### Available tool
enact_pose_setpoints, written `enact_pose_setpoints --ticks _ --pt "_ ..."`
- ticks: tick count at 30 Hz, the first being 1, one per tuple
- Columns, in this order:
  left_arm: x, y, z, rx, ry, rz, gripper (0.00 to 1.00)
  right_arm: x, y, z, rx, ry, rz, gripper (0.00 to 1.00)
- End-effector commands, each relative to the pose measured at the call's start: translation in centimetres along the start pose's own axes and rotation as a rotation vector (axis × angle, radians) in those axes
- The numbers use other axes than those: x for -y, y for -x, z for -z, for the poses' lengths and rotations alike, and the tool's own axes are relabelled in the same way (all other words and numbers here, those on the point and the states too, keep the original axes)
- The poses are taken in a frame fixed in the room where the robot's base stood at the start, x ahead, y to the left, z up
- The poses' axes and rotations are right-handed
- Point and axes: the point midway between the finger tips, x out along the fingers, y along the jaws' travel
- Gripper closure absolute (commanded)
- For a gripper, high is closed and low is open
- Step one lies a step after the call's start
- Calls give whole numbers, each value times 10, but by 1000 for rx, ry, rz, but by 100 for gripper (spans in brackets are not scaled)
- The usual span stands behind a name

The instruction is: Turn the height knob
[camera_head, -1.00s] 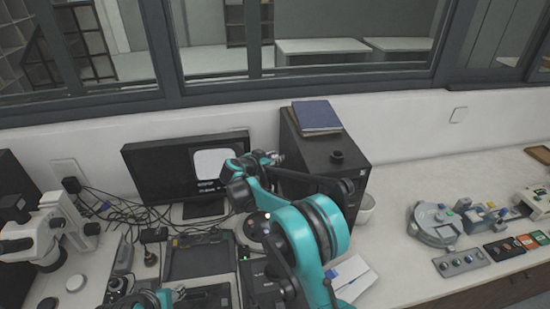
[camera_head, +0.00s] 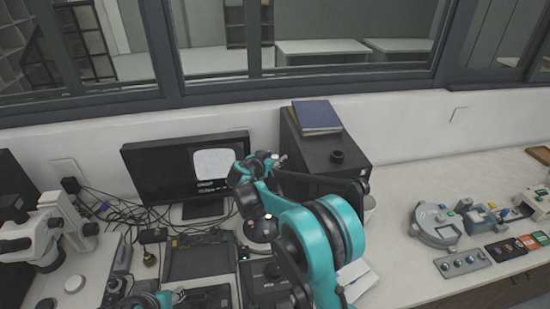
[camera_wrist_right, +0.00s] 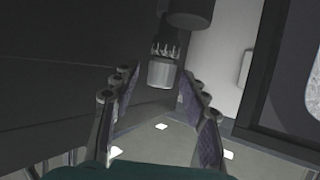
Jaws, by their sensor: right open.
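In the right wrist view, a pale grey metal cylinder (camera_wrist_right: 162,72) with a ring of short prongs sits beyond my fingertips, beside a dark wall-like surface. It may be the height knob; I cannot tell for sure. My right gripper (camera_wrist_right: 158,88) is open, with its two padded fingers spread and nothing between them. The cylinder lies ahead of the gap, apart from the fingers. In the head view my right gripper (camera_head: 281,159) is small, by the black cabinet's left side, and no knob is clear there. My left gripper (camera_head: 179,294) shows only partly at the bottom edge.
The black cabinet (camera_head: 350,172) carries a blue book (camera_head: 317,116) and a round black cap (camera_head: 337,156). A monitor (camera_head: 150,172) stands left. A microscope (camera_head: 50,235) stands far left, with cables between. Grey instruments (camera_head: 437,222) sit on the right counter, which has some clear room.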

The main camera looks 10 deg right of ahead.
Motion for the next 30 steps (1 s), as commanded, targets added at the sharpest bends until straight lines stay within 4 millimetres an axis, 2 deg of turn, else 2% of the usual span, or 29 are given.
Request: enact_pose_setpoints --ticks 5,12,16,21,30 --pt "0 0 0 0 0 0 60 1 30 0 0 2 3 56" --pt "0 0 0 0 0 0 60 1 83 0 0 2 4 56" --pt "0 0 0 0 0 0 60 1 102 0 0 1 3 56" --pt "0 0 0 0 0 0 60 0 115 0 0 1 1 56" --pt "0 0 0 0 0 0 60 0 116 0 0 0 1 56"
